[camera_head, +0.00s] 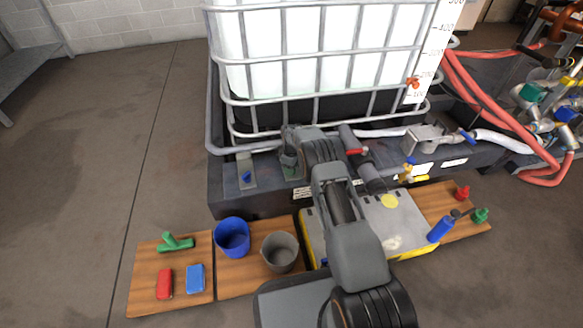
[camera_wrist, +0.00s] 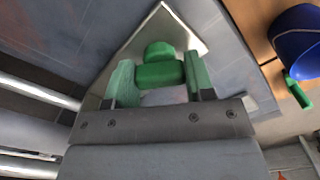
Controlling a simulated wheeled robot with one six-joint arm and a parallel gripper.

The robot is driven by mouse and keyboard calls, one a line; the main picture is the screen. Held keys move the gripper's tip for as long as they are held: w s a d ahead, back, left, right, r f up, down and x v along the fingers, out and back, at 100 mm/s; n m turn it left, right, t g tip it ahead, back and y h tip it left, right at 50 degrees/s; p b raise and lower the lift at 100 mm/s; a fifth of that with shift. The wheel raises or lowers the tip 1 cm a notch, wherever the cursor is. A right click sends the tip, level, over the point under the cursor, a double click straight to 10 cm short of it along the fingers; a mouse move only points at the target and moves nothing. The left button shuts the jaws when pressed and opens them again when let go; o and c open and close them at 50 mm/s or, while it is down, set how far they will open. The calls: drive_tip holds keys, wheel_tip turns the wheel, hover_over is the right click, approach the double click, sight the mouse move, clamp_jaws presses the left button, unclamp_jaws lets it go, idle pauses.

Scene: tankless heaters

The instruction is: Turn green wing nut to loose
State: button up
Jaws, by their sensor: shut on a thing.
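The green wing nut (camera_wrist: 160,52) shows in the wrist view, in front of a light metal plate (camera_wrist: 172,26). It has a rounded top and a wider part below it. My gripper (camera_wrist: 160,78) is shut on it, with one green-looking finger on each side. In the head view my gripper (camera_head: 289,150) is at the front ledge of the black tank base, and it mostly hides the green wing nut there. I cannot tell the nut's turn angle from these frames.
A blue wing nut (camera_head: 246,176) sits on a plate left of my gripper. Blue (camera_head: 233,239) and grey (camera_head: 279,253) buckets stand in front.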

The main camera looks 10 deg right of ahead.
drive_tip(key=shift+n, duration=0.7)
drive_tip(key=o, duration=0.9)
wheel_tip(320, 180, up, 14)
drive_tip(key=p, duration=0.5)
drive_tip(key=shift+f+p, duration=0.1)
drive_tip(key=shift+p, duration=0.3)
